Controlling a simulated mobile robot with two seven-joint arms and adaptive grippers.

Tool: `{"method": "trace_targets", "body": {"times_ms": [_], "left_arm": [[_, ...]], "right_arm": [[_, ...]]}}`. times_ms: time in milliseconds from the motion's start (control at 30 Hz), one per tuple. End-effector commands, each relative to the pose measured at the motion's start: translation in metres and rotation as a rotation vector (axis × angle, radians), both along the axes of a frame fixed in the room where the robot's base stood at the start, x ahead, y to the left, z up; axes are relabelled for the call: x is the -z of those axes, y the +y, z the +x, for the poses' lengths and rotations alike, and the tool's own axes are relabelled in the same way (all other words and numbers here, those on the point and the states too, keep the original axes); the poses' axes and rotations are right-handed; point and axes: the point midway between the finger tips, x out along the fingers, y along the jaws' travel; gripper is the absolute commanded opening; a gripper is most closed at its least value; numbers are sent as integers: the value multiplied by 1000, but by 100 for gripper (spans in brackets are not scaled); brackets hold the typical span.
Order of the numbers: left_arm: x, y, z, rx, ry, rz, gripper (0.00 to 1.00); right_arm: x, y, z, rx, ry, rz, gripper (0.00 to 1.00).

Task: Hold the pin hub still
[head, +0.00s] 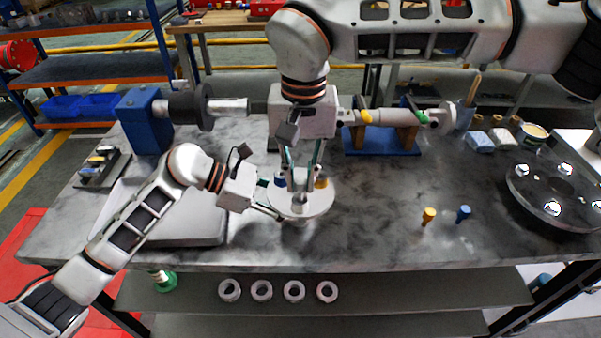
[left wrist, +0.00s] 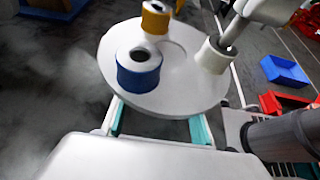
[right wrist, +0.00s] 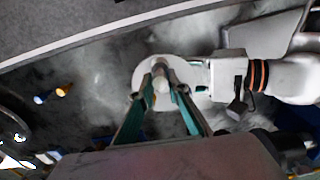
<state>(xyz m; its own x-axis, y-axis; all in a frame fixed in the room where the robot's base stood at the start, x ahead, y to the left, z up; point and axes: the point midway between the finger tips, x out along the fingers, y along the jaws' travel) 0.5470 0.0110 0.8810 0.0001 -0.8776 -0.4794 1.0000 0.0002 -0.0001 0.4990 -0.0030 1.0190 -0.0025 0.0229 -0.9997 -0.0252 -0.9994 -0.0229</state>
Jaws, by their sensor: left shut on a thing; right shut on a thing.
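The pin hub (head: 301,205) is a round pale disc on the bench's front middle, also seen in the left wrist view (left wrist: 175,90). It carries a blue bush (left wrist: 139,72), a yellow bush (left wrist: 156,17) and a white bush (left wrist: 213,57). My left gripper (head: 276,212) comes in from the left, its teal fingers shut on the hub's near rim in the left wrist view. My right gripper (head: 302,172) points down from above; in the right wrist view its fingers (right wrist: 161,84) are shut around the white bush. Their exact contact is partly hidden.
A yellow pin (head: 429,215) and a blue pin (head: 463,213) stand right of the hub. A glossy round plate (head: 555,190) lies at the far right. A shaft on a blue stand (head: 380,140) is behind; a grey tray (head: 160,228) lies left. Several rings (head: 262,290) sit below.

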Motion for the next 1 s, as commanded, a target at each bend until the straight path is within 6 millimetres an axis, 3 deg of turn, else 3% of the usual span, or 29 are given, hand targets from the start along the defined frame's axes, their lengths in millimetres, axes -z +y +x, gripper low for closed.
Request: {"method": "trace_targets", "body": {"times_ms": [1000], "left_arm": [[0,0,0,0,-1,0,0]], "right_arm": [[20,0,0,0,0,0,0]]}}
